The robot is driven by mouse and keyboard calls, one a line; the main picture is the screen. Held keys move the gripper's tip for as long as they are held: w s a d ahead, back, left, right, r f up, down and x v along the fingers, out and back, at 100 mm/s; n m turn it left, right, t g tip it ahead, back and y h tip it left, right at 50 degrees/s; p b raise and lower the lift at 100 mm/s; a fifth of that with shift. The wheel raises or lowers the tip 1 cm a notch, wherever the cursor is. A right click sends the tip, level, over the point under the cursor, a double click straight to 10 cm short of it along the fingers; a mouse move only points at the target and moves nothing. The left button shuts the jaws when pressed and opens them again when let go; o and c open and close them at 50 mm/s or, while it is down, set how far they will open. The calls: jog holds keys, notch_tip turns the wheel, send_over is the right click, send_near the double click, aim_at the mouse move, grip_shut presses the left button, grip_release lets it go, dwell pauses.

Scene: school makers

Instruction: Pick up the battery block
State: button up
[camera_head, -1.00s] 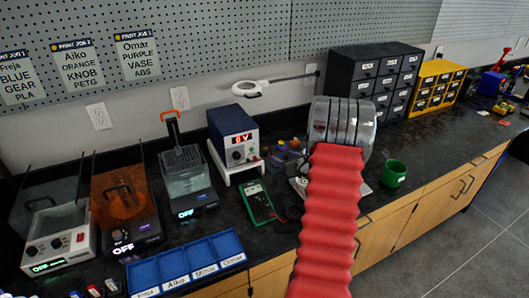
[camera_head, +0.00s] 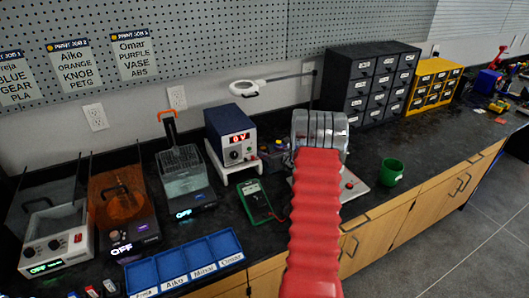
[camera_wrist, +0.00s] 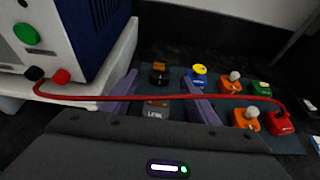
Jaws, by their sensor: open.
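My gripper (camera_wrist: 160,98) is open in the wrist view, its two purple fingers apart above a dark mat (camera_wrist: 178,76) of small circuit blocks. A black block with a copper-coloured top (camera_wrist: 160,73), probably the battery block, lies beyond the fingertips, roughly in line with the gap. A block labelled LINK (camera_wrist: 155,107) lies nearer, between the fingers. A red wire (camera_wrist: 170,97) crosses the view at the fingers; I cannot tell whether they touch. Nothing is held. In the head view my arm hides the gripper and most of the blocks.
The power supply (camera_head: 230,135) stands on a white riser left of the mat, also in the wrist view (camera_wrist: 75,35). Other blocks include a blue-yellow one (camera_wrist: 199,75), orange ones with bulbs (camera_wrist: 245,118) and a red one (camera_wrist: 282,123). A multimeter (camera_head: 256,200) and green cup (camera_head: 391,171) are nearby.

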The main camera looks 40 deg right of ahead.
aim_at(265, 148)
jog(key=shift+w+f, duration=0.1)
jog(key=shift+w, duration=0.05)
jog(key=shift+x, duration=2.6)
jog(key=shift+d, duration=0.15)
jog(key=shift+c, duration=0.2)
jog(key=c, duration=1.1)
